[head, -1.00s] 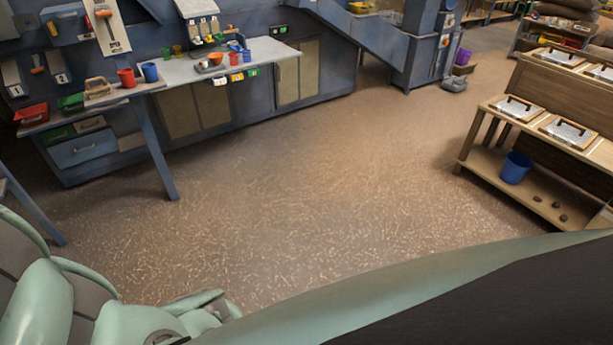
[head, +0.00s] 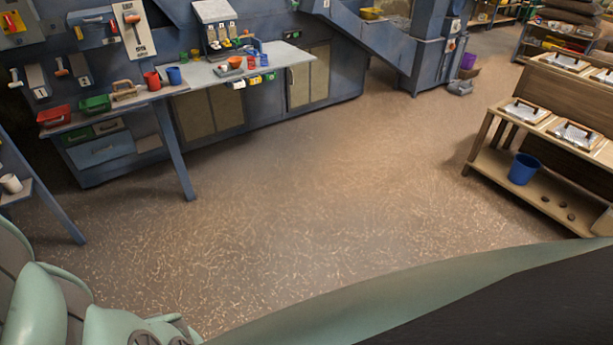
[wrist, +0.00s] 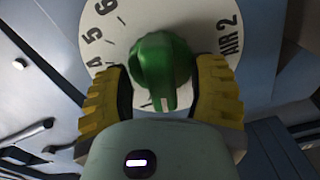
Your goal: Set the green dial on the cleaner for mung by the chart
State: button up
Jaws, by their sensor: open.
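In the wrist view, the green dial (wrist: 162,65) sits on a round white plate (wrist: 108,40) marked with black numbers, including 4, 5 and 6, and the words "AIR 2". A pale line on the dial's knob points toward the bottom of the picture, and the plate's marks there are mostly hidden. My gripper (wrist: 162,88) is open, with one yellow ridged finger on each side of the dial. I cannot tell whether either finger touches it. The dial and my gripper are not visible in the head view.
In the head view, a pale board (head: 217,10) stands above small sample bins on the workbench (head: 200,75). Cups and trays line the bench. A wooden rack with a blue bucket (head: 523,168) stands at right. The floor (head: 330,190) between is clear.

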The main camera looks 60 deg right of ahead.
jog(key=shift+c, duration=0.2)
jog(key=shift+d+f, duration=0.1)
grip_shut()
